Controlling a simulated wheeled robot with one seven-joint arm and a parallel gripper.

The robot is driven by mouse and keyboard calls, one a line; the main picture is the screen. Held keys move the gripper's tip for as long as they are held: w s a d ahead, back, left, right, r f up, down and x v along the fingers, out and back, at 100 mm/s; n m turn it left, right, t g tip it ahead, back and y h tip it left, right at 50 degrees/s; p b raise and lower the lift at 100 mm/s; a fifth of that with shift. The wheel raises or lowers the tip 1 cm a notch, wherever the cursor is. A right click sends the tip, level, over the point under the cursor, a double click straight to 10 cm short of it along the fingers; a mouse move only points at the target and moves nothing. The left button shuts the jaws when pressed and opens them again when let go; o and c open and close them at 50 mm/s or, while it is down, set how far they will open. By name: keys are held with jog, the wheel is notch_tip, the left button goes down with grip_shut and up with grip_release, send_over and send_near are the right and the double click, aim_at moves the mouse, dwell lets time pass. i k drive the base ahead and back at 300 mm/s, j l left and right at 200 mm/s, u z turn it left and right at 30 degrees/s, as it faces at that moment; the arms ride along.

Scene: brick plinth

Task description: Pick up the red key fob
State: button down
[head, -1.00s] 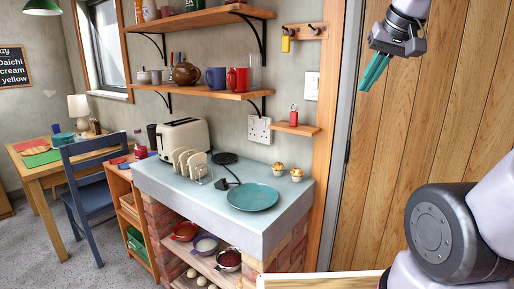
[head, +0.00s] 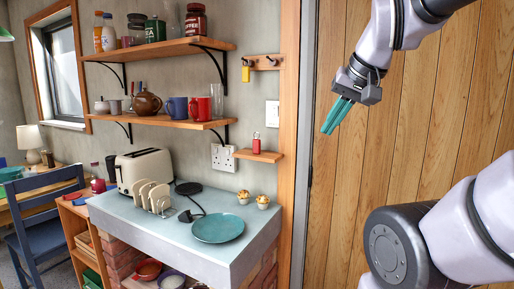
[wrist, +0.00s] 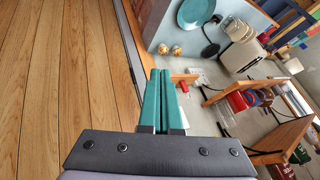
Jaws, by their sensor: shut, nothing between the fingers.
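The red key fob (head: 256,143) stands on a small wooden ledge (head: 258,156) on the wall, beside the door frame. A small metal ring shows at its top. In the wrist view the red key fob (wrist: 184,87) shows just right of the fingertips, beyond them. My gripper (head: 329,131) has teal fingers, shut and empty. It is in front of the wooden door, right of the ledge and apart from the fob. It also shows in the wrist view (wrist: 162,72).
A yellow key tag (head: 245,73) hangs from a peg rack (head: 262,62) above the ledge. Shelves with mugs and jars are at left. Below is a counter (head: 150,222) with a toaster (head: 148,168), a teal plate (head: 218,228) and two cupcakes. The space before the door is free.

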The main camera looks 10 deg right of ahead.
aim_at(256, 142)
jog(key=i+j+z, duration=0.15)
jog(key=j, duration=0.2)
jog(key=i+j+z, duration=0.15)
jog(key=j, duration=0.25)
jog(key=i+j+z, duration=0.15)
jog(key=j, duration=0.25)
